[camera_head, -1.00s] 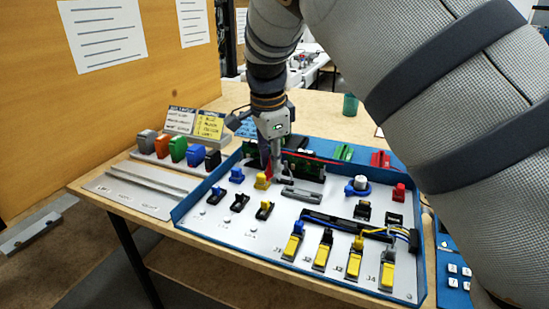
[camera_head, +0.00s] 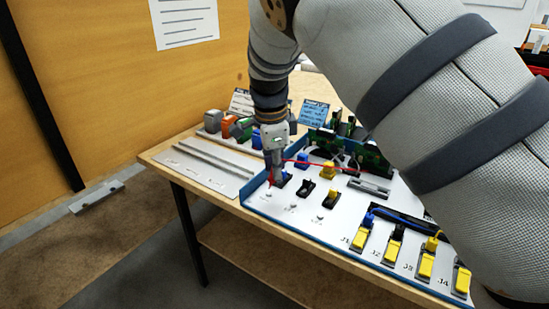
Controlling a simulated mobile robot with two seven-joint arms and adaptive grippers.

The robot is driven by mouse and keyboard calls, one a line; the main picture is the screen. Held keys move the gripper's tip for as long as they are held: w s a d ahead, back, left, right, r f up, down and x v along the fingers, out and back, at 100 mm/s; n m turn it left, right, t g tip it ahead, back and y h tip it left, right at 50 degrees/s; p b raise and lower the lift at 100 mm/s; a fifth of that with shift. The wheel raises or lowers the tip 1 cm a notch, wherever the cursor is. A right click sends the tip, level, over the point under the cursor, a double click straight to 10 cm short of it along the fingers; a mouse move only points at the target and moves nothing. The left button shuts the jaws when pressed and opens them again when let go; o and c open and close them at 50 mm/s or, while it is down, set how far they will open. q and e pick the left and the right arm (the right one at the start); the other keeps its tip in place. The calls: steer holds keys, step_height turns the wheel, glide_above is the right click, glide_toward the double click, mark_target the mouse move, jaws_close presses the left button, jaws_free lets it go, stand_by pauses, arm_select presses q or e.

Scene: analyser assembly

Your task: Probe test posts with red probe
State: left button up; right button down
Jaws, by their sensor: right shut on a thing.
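My right gripper (camera_head: 273,165) is shut on the red probe (camera_head: 270,182) and points down over the left end of the white panel. The gripper hides much of the probe. A red lead (camera_head: 312,163) runs from it to the right across the panel. The probe's tip is close to the leftmost test post (camera_head: 268,193); I cannot tell whether it touches. The middle test post (camera_head: 293,206) and the right test post (camera_head: 320,217) stand free in the same row. My left gripper is not in view.
Toggle switches with blue (camera_head: 284,178), black (camera_head: 305,187) and yellow (camera_head: 331,197) tops stand behind the posts. Blue (camera_head: 303,158) and yellow (camera_head: 328,169) knobs rise farther back. A grey rail tray (camera_head: 205,170) lies left of the panel.

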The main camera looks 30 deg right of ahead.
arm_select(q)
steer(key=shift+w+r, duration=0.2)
arm_select(e)
steer(key=shift+s, duration=0.1)
stand_by(0.4)
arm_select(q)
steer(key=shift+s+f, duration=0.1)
arm_select(e)
steer(key=shift+f, duration=0.6)
stand_by(0.8)
steer(key=shift+r+p, duration=0.65)
steer(key=shift+r, duration=2.4)
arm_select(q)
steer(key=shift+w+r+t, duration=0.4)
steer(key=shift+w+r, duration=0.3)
